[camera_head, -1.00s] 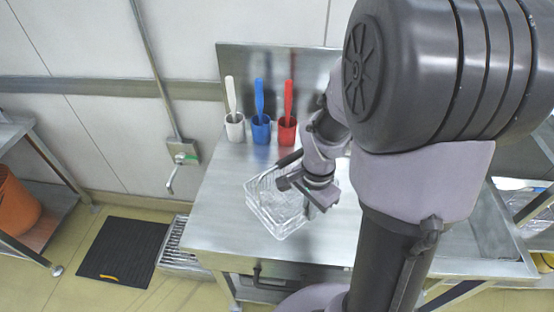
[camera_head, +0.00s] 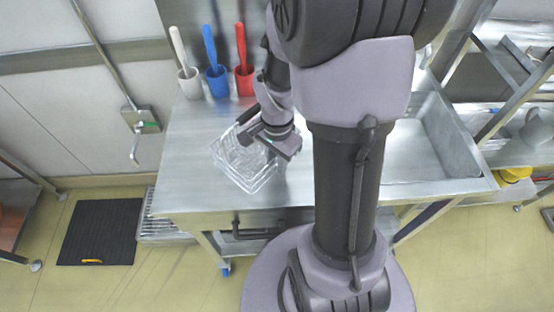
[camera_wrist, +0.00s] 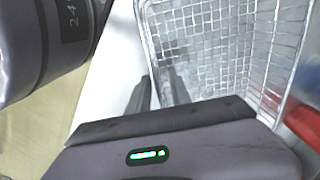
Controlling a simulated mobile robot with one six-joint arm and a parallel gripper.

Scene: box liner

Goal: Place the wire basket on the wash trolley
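The wire basket (camera_head: 236,170) is a pale, open wire-mesh basket near the left front of a steel bench (camera_head: 185,180). My gripper (camera_head: 268,138) is at the basket's back right side in the head view. In the wrist view the basket's mesh inside (camera_wrist: 215,45) fills the upper right. The two dark fingers (camera_wrist: 158,92) stand apart, one on each side of the basket's near wall, with a gap between them. Contact with the rim is not clear. No thing is clearly identifiable as the wash trolley; the bench has a blue caster.
White, blue (camera_head: 216,82) and red cups with brushes stand at the bench's back. A sink basin (camera_head: 435,140) is at its right. A wall tap (camera_head: 142,135) and black floor mat (camera_head: 100,232) are left. Steel shelves stand at both picture edges. The floor in front is open.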

